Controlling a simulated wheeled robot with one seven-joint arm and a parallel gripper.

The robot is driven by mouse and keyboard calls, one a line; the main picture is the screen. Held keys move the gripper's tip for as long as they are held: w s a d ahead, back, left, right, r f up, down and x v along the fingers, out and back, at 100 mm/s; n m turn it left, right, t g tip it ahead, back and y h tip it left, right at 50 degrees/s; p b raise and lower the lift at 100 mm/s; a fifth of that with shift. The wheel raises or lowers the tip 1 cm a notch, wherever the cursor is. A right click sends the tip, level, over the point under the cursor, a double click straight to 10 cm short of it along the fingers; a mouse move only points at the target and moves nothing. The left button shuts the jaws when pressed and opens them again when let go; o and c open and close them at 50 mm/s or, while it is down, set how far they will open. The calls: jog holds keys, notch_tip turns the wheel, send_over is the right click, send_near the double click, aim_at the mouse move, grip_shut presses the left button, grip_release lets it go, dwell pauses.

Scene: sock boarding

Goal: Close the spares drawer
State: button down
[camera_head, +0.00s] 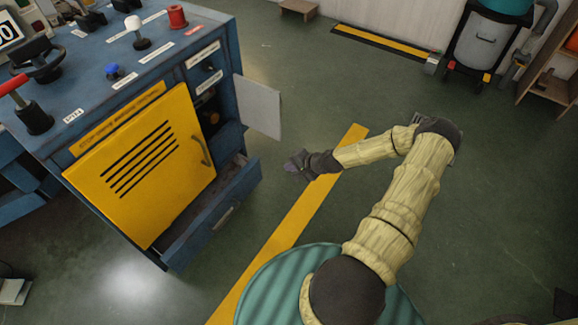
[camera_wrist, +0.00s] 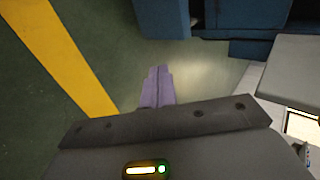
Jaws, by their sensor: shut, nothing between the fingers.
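A blue drawer (camera_head: 228,206) is pulled out at the bottom of the blue cabinet, below the yellow door; I take it for the spares drawer, though no label on it is readable. Its front carries a small metal handle (camera_head: 224,218), and part of its inside shows. My gripper (camera_head: 290,163) is shut and empty, out to the right of the drawer and apart from it. In the wrist view my purple fingers (camera_wrist: 158,76) are together over bare floor. Blue cabinet parts (camera_wrist: 245,18) show ahead of them; which part is the drawer I cannot tell.
The blue cabinet (camera_head: 100,65) has a yellow slotted door (camera_head: 145,165) and controls on top. A grey door panel (camera_head: 258,106) stands swung out above and right of the drawer. A yellow floor stripe (camera_head: 285,235) crosses clear green floor. A bin (camera_head: 480,45) stands far back.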

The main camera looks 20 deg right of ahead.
jog(key=s+a+r+n+g+h+p, duration=0.1)
jog(key=s+a+r+n, duration=0.3)
jog(key=r, duration=0.7)
jog(key=s+a+r+n+g+h, duration=0.2)
jog(key=s+a+r+n, duration=0.1)
jog(key=s+r, duration=0.6)
jog(key=s+a+r+n+g+h+p, duration=0.1)
jog(key=s+a+r+n, duration=0.3)
jog(key=r, duration=0.8)
jog(key=s+a+g+h, duration=0.1)
jog(key=s+a, duration=0.1)
jog(key=s, duration=0.1)
jog(key=shift+s+r+n+p, duration=0.25)
jog(key=shift+r+n+p, duration=0.05)
jog(key=shift+r+p, duration=0.05)
jog(key=shift+a, duration=0.1)
